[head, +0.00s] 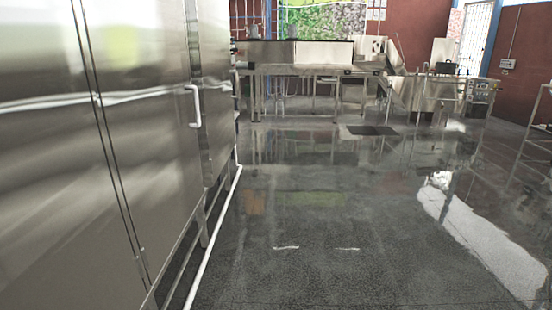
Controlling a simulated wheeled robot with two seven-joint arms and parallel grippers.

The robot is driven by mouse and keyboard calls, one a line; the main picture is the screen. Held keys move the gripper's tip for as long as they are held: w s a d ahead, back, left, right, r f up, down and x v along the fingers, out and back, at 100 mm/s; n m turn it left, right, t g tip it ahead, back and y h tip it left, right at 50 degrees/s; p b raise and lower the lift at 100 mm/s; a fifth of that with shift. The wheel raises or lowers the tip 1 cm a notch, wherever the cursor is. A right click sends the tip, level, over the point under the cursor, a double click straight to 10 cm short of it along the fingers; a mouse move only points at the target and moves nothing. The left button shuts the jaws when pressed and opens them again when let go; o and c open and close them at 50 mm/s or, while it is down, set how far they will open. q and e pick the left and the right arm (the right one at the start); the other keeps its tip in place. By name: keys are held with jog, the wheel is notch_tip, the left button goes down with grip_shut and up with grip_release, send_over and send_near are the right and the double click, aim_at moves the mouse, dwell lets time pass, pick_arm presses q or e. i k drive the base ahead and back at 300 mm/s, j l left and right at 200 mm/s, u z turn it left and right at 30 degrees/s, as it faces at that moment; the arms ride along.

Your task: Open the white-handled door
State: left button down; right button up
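A tall stainless steel machine fills the left of the head view. A white handle (195,106) is fixed on its side, near the far edge of a large steel panel (150,150) that appears to be the door. The panel looks shut, with no gap that I can make out along its edge. Another steel panel (216,125) stands just beyond the handle. Neither of my grippers is in view, and nothing touches the handle.
Glossy dark floor (310,235) lies open to the right of the machine. A white pipe (214,238) runs low along the machine's base. Steel tables and equipment (300,68) stand at the back. A metal frame (530,125) is at the right edge.

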aim_at(137, 48)
jog(key=i+u, duration=0.1)
jog(key=i, duration=0.65)
jog(key=i+u, duration=0.1)
jog(key=i, duration=0.65)
jog(key=i+l+u, duration=0.15)
jog(key=i, duration=0.6)
